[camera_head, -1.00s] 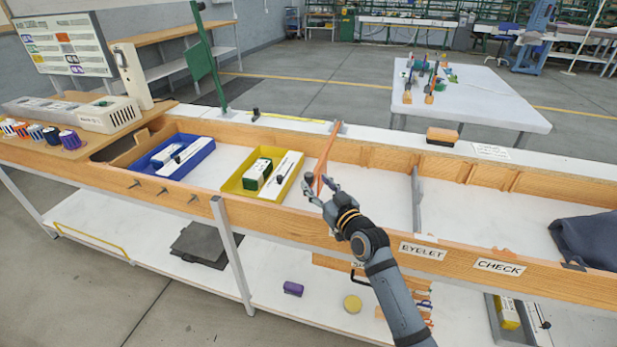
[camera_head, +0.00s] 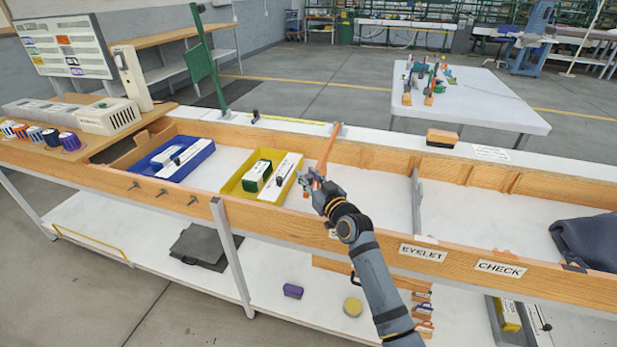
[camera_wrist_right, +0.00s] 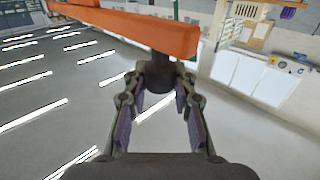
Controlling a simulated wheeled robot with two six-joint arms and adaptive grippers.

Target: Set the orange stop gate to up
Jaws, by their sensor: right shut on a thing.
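The orange stop gate (camera_head: 328,152) is a long bar running from a grey bracket on the far rail toward the near rail, over the bench channel. My right gripper (camera_head: 313,184) is at its near end, shut on the gate's dark knob. In the right wrist view the orange bar (camera_wrist_right: 150,28) crosses the top, and the dark knob (camera_wrist_right: 158,76) under its end sits between my right fingertips (camera_wrist_right: 160,92). How far the bar is tilted up is hard to tell. My left gripper is not in view.
A yellow tray (camera_head: 236,188) with green and white boxes stands left of the gate, and a blue tray (camera_head: 202,158) further left. A grey divider (camera_head: 416,200) stands to the right. Dark cloth (camera_head: 590,240) lies at the right end. The channel floor between gate and divider is clear.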

